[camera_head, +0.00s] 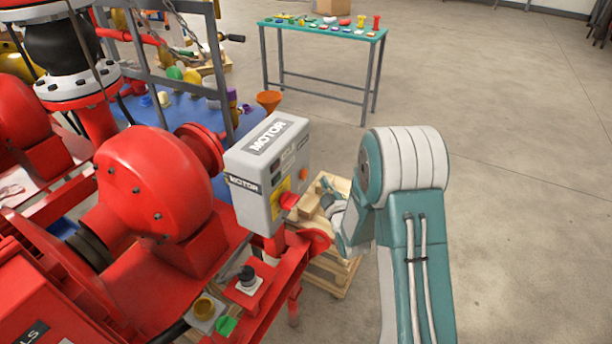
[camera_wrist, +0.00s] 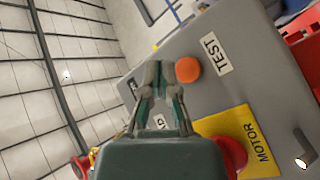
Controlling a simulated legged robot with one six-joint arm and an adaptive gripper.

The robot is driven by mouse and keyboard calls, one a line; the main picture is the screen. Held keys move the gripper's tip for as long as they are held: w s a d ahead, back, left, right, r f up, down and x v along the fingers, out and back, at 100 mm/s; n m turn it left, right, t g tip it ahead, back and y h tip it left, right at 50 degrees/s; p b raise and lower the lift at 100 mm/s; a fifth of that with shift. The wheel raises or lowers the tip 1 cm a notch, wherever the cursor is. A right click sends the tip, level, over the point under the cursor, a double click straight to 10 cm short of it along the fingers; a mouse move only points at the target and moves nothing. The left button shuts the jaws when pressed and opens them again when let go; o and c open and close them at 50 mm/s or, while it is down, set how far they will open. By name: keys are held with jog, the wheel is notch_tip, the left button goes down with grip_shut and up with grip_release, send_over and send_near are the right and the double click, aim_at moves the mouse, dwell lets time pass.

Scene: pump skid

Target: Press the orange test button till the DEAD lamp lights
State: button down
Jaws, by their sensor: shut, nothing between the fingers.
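The grey MOTOR box (camera_head: 247,190) stands on the red skid frame. The orange test button (camera_wrist: 188,69) shows in the wrist view beside a white TEST label (camera_wrist: 211,54); it also shows on the box face in the head view (camera_head: 303,174). My gripper (camera_wrist: 157,72) is shut and empty. Its fingertips appear just left of the button in the wrist view; I cannot tell if they touch it. In the head view my gripper (camera_head: 330,197) is in front of the box face. The DEAD lamp cannot be made out; a partly hidden label (camera_wrist: 158,121) shows between my fingers.
A red knob on a yellow plate (camera_head: 288,200) sits low on the box face. A wooden pallet stack (camera_head: 330,277) stands below my gripper. A red pump (camera_head: 150,185) is left of the box. Open floor lies to the right.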

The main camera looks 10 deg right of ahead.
aim_at(306, 167)
jog(key=shift+w+a, duration=0.4)
jog(key=shift+a, duration=0.2)
jog(key=shift+w+a, duration=0.4)
jog(key=shift+a, duration=0.2)
dwell(0.6)
jog(key=shift+w+a, duration=0.2)
jog(key=shift+a, duration=0.1)
jog(key=shift+w+a+r, duration=0.1)
jog(key=shift+w+a, duration=0.2)
jog(key=shift+a, duration=0.05)
dwell(0.8)
dwell(0.3)
jog(key=shift+s+d, duration=0.55)
jog(key=shift+d, duration=0.15)
jog(key=s+d, duration=0.1)
jog(key=d, duration=0.1)
jog(key=s+d, duration=0.2)
dwell(0.4)
